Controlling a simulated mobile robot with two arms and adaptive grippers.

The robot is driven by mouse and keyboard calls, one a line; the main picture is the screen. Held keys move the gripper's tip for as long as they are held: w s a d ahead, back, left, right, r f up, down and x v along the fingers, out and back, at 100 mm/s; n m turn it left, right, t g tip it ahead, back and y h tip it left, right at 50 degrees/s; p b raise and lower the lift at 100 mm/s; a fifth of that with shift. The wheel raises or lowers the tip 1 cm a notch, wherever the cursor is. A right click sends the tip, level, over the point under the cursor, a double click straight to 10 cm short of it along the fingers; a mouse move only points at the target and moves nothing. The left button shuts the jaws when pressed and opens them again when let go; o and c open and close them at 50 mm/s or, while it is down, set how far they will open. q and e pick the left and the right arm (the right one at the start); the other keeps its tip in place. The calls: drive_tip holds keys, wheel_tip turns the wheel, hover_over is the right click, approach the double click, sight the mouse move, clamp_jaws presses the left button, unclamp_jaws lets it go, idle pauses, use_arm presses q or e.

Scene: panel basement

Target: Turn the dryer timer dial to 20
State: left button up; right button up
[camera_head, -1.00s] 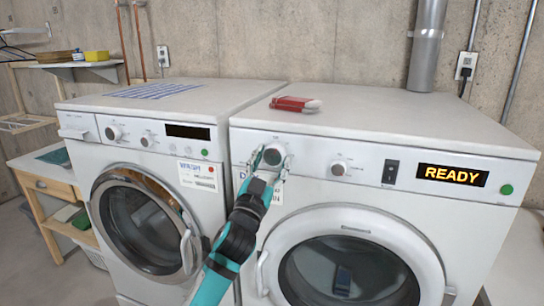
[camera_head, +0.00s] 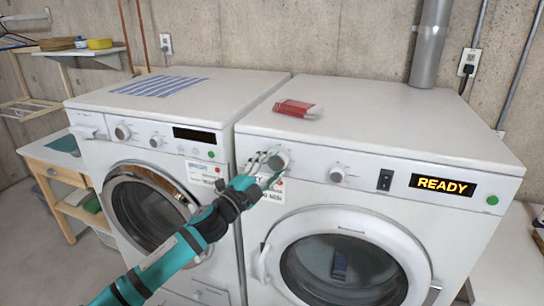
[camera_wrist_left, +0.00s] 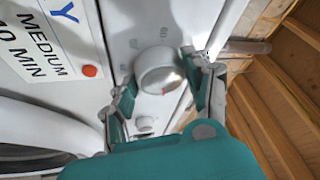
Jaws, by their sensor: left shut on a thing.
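The dryer (camera_head: 390,150) is the white machine on the right, with a lit READY display (camera_head: 442,185). Its round white timer dial (camera_head: 281,160) is at the left end of the panel, partly hidden by my left gripper (camera_head: 270,162). In the left wrist view the dial (camera_wrist_left: 160,72) sits between the two fingers of my left gripper (camera_wrist_left: 160,82), which is shut on it. A second knob (camera_head: 338,174) is to the right. My right gripper is not in view.
A washer (camera_head: 88,135) stands close on the left. A red-and-white item (camera_head: 297,108) lies on the dryer's top. The dryer has a black switch (camera_head: 385,180), a green button (camera_head: 492,200) and a round door (camera_head: 345,262) below the panel.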

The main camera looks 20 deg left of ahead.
use_arm(q)
drive_tip(key=shift+r+m+g+p, duration=0.15)
drive_tip(key=shift+m+g+p, duration=0.35)
drive_tip(key=shift+m+p, duration=0.55)
drive_tip(key=shift+m, duration=0.25)
drive_tip(key=o, duration=1.2)
drive_tip(key=shift+c, duration=0.2)
drive_tip(key=v, duration=1.2)
drive_tip(key=shift+a, duration=0.1)
